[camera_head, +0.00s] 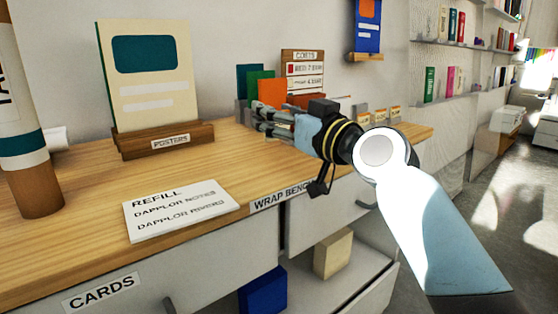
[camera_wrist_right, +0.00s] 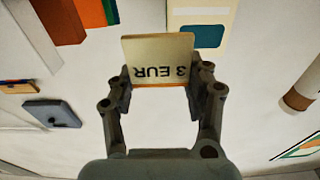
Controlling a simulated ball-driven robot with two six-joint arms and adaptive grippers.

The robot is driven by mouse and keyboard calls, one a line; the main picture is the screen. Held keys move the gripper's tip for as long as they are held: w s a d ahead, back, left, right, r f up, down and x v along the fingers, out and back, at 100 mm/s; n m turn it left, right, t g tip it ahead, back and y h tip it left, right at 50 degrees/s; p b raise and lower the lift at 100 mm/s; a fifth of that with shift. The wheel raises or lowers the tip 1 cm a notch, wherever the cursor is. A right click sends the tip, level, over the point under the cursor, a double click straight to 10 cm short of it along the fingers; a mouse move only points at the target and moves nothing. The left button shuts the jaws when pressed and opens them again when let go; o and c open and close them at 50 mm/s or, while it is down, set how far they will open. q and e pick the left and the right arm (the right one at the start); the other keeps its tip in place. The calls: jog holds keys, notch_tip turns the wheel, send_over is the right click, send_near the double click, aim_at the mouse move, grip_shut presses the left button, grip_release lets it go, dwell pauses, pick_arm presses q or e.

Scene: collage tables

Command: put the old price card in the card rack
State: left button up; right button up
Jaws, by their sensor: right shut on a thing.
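My right gripper (camera_head: 260,118) is over the back of the wooden bench, in front of a group of coloured upright cards. In the right wrist view, the gripper (camera_wrist_right: 160,82) is shut on a cream price card (camera_wrist_right: 158,50) marked "3 EUR", upside down in that view, with an orange lower edge. The fingers hold it by its two sides. In the head view I cannot clearly pick out the held card. Dark teal and green cards (camera_head: 260,85) and an orange one stand behind the gripper; I cannot tell whether their holder is the card rack. My left gripper is not in view.
A poster stand (camera_head: 165,141) and a white refill note (camera_head: 182,209) lie left of the arm on the bench (camera_head: 85,190). A brown-based tube (camera_head: 38,195) stands at far left. A "COSTS" board (camera_head: 303,67) is behind the gripper. Small labelled boxes (camera_head: 380,115) stand to the right.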

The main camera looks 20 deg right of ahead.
jog(key=s+f, duration=0.1)
jog(key=s+a+f, duration=0.1)
jog(key=s, duration=0.1)
jog(key=shift+s+f, duration=0.1)
jog(key=shift+s, duration=0.15)
jog(key=shift+f+b, duration=0.95)
jog(key=shift+f, duration=1.05)
jog(key=shift+f, duration=0.15)
jog(key=o, duration=0.8)
